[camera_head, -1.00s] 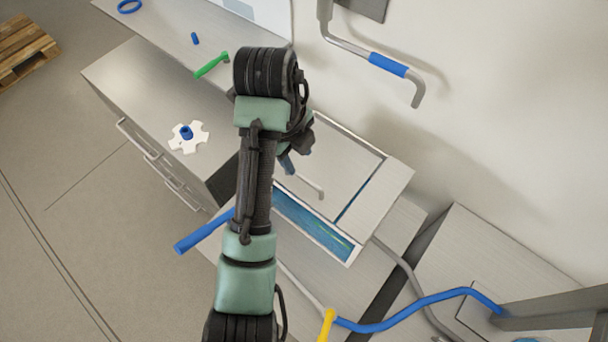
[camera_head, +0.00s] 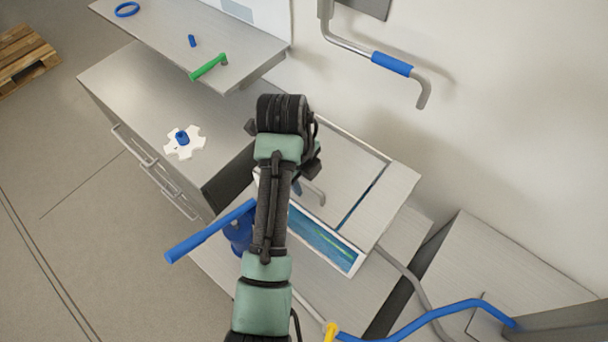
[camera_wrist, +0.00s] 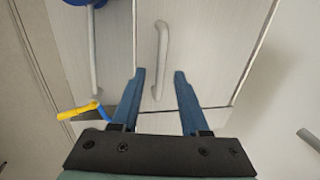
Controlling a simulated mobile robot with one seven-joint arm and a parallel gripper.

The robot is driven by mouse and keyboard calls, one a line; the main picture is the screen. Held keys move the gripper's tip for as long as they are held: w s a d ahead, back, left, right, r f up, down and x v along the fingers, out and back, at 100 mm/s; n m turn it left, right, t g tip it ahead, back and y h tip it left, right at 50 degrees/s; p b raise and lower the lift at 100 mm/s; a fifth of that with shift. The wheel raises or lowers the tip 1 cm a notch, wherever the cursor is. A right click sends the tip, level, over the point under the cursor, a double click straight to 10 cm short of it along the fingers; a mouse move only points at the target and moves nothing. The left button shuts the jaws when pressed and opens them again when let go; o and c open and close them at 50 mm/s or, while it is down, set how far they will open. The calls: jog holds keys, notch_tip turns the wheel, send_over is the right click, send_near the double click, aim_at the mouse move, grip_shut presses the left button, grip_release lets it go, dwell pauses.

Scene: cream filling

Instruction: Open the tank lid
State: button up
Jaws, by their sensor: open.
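The tank lid (camera_head: 345,170) is a flat grey metal panel on the tank by the wall. Its bent bar handle (camera_head: 313,192) stands up from it near my gripper. In the wrist view the pale handle (camera_wrist: 161,60) runs lengthwise up the lid (camera_wrist: 205,45). My gripper (camera_wrist: 160,76) is open, with its two blue fingers on either side of the handle's lower part in the picture. I cannot tell how deep the fingers reach or whether they touch it. In the head view my arm hides much of the gripper.
A blue-handled lever (camera_head: 210,232) sticks out left of the tank. A blue hose (camera_head: 430,312) with a yellow end (camera_head: 331,331) runs at lower right. A wall-mounted pipe with a blue grip (camera_head: 391,64) is above. A cabinet (camera_head: 150,85) stands to the left.

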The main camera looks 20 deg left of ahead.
grip_shut()
dwell(1.4)
